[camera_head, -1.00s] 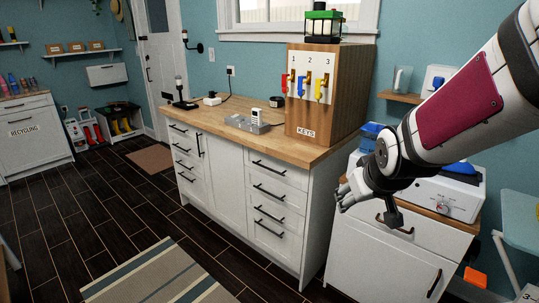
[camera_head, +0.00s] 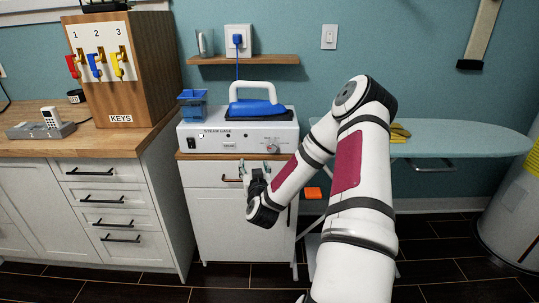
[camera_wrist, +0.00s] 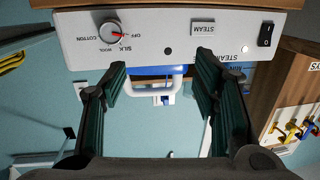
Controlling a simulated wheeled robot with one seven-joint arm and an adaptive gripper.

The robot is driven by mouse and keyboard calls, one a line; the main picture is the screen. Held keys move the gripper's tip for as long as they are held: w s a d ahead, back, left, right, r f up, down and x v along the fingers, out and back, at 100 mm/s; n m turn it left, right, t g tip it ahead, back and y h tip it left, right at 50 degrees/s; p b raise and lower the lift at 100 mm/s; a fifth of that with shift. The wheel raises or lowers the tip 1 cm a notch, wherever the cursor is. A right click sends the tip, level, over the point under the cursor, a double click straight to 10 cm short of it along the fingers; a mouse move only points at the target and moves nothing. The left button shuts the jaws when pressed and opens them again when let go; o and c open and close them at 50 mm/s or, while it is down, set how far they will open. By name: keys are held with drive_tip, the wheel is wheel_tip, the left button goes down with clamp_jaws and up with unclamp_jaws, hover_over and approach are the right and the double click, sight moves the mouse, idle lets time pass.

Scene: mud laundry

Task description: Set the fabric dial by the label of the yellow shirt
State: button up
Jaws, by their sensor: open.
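The fabric dial (camera_head: 272,148) is on the front panel of the white steam base (camera_head: 225,143). The dial also shows in the wrist view (camera_wrist: 110,32), upside down, with OFF, SILK, WOOL and COTTON around it. Its red mark points toward OFF. My gripper (camera_head: 256,176) is in front of the cabinet, just below the panel and apart from the dial. In the wrist view my gripper (camera_wrist: 160,75) is open and empty, its fingers beneath the panel in the picture.
A blue and white iron (camera_head: 257,105) stands on the base, beside a blue container (camera_head: 193,105). A wooden key box (camera_head: 125,75) is on the counter at left. An ironing board (camera_head: 460,140) with a yellow item (camera_head: 400,133) is at right. An orange object (camera_head: 312,193) lies low behind my arm.

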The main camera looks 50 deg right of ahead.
drive_tip(key=s+d+f+m+g+h, duration=0.2)
drive_tip(key=s+d+m+h, duration=0.1)
drive_tip(key=s+d, duration=0.1)
drive_tip(key=b, duration=0.2)
approach(272, 149)
drive_tip(key=x, duration=0.8)
drive_tip(key=shift+d+r, duration=0.1)
drive_tip(key=c, duration=1.2)
